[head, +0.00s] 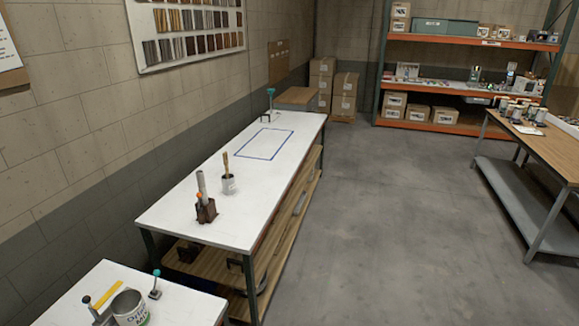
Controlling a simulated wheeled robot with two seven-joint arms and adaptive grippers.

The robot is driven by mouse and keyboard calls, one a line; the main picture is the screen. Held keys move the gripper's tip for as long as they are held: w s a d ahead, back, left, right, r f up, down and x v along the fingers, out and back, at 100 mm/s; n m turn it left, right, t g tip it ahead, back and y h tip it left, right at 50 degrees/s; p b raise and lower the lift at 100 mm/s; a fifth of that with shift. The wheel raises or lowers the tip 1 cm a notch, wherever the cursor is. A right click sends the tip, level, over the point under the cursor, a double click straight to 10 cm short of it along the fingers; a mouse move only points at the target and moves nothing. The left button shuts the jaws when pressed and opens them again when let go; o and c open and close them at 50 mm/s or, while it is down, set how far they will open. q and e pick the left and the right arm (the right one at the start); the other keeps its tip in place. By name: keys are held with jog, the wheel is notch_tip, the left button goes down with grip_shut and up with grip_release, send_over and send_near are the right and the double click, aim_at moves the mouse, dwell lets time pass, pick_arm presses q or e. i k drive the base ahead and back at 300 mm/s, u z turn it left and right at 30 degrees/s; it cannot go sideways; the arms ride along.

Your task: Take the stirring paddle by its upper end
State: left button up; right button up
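A wooden-handled tool (226,163) stands upright, slightly tilted, in a small light grey can (229,185) on the long white bench. Its upper end is free; its lower end is hidden in the can. Beside it, a dark brown holder (206,212) has a tall grey rod (202,184) and a shorter orange-topped piece in it. A flat yellow strip (108,294) shows on the near table beside a large open can (130,308). I cannot tell for sure which of these is the stirring paddle. Neither of my grippers is in view.
A wooden-topped table (535,145) with several cans stands at right; orange shelving is behind.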

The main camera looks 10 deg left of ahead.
aim_at(226, 157)
jog(key=z, duration=0.1)
jog(key=i, duration=5.95)
jog(key=u, duration=4.3)
